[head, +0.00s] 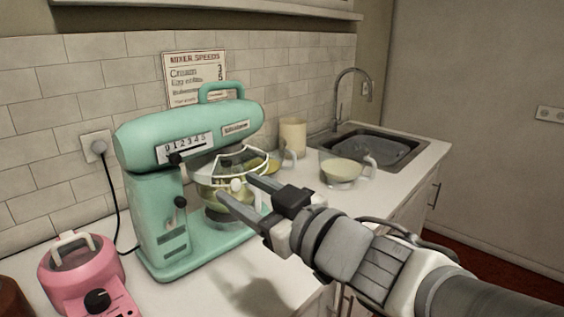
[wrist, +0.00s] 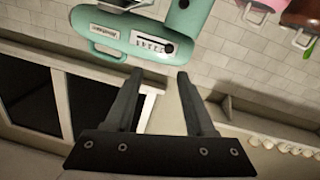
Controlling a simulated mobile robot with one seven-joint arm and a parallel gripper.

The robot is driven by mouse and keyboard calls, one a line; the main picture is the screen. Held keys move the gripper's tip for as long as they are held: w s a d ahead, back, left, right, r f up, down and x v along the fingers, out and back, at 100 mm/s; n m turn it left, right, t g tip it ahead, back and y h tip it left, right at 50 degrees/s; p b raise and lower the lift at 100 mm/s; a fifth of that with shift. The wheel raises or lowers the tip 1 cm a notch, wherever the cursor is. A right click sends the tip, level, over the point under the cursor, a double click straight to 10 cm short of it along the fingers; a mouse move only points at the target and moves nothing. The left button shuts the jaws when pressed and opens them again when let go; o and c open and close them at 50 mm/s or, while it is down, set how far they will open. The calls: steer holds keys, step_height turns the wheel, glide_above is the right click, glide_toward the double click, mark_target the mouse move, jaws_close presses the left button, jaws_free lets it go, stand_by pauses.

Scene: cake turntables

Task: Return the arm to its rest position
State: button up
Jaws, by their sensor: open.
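My gripper (head: 236,191) is open and empty, held out from the right in front of the teal stand mixer (head: 155,190). In the head view its fingertips overlap the mixer's bowl (head: 207,190); I cannot tell whether they touch it. In the wrist view the two dark fingers of my gripper (wrist: 157,75) stand apart with nothing between them. That view appears upside down, with the mixer (wrist: 125,28) at the top, beyond the fingertips. The back of the bowl is hidden by the mixer and my fingers.
A pink appliance (head: 80,270) stands at the front left of the counter. A mixer speeds sign (head: 195,75) hangs on the tiled wall. A black cord runs to a wall socket (head: 97,146).

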steer(key=w+d+r+m+t+h+p, duration=0.1)
steer(key=w+d+m+h+p, duration=0.15)
steer(key=d+m+h, duration=0.4)
steer(key=w+d+m+h+p, duration=0.1)
steer(key=d+h+p, duration=0.25)
steer(key=d, duration=0.55)
steer(key=s+d+f+m+g+h+p, duration=0.1)
steer(key=s+d+m+g+p, duration=0.1)
steer(key=s+g, duration=0.2)
steer(key=s+d+f+m+g+h+p, duration=0.1)
steer(key=s+d+f+m+g+p, duration=0.1)
steer(key=s, duration=0.8)
steer(key=shift+s+d+g+h, duration=0.15)
steer(key=shift+d+g+h, duration=0.25)
steer(key=shift+d+g, duration=0.45)
steer(key=shift+a, duration=0.15)
